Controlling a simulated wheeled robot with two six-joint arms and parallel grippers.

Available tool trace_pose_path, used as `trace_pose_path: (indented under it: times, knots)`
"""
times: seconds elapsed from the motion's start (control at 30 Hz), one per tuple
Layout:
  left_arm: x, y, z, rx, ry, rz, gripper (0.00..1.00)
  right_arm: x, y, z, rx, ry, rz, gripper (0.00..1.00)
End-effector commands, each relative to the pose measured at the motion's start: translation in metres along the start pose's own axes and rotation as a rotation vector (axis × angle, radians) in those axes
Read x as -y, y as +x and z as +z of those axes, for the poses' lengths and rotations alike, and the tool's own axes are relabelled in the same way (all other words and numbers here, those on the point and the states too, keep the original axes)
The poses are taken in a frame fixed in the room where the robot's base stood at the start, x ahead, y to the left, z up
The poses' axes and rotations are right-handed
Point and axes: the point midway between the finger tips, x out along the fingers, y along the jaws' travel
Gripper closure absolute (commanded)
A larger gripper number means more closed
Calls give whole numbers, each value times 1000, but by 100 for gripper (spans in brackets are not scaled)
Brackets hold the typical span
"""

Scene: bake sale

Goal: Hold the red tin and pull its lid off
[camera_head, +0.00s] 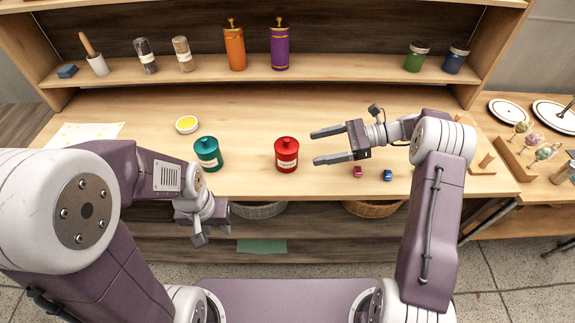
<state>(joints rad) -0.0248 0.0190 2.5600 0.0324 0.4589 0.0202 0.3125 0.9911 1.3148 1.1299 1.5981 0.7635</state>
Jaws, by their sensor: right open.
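The red tin (287,160) stands upright on the table, with its red knobbed lid (286,142) on. My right gripper (314,147) is just right of the tin, its two fingers spread and pointing left toward it. It is open and empty, with a small gap to the tin. My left gripper (200,238) hangs low at the table's front edge, left of and nearer than the red tin. Its fingers are small and partly hidden by its wrist, so I cannot tell whether they are open.
A teal tin (208,155) stands left of the red tin, near my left arm. A small yellow-topped dish (187,125) is behind it. Pink (357,172) and blue (388,175) small items lie below my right gripper. The table behind the red tin is clear.

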Motion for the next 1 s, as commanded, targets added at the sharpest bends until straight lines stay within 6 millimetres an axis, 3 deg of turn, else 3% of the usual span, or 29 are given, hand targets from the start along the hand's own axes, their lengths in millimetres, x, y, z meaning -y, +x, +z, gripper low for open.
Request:
trace_pose_path:
  times: [0.03,0.1,0.33,0.67,0.73,1.0]
  knots:
    - [0,7,1,0,0,0,64,0,0,-12,4,13,-5,21]
    - [0,10,1,0,0,0,64,-1,-1,-18,5,21,-11,21]
    - [0,14,1,0,0,0,64,0,3,-19,4,20,-13,21]
    - [1,53,6,0,0,0,64,0,59,-23,3,18,-11,21]
    - [1,44,5,1,0,0,64,0,68,-16,3,21,-10,21]
    - [1,41,4,0,0,0,64,1,94,-17,3,20,-14,21]
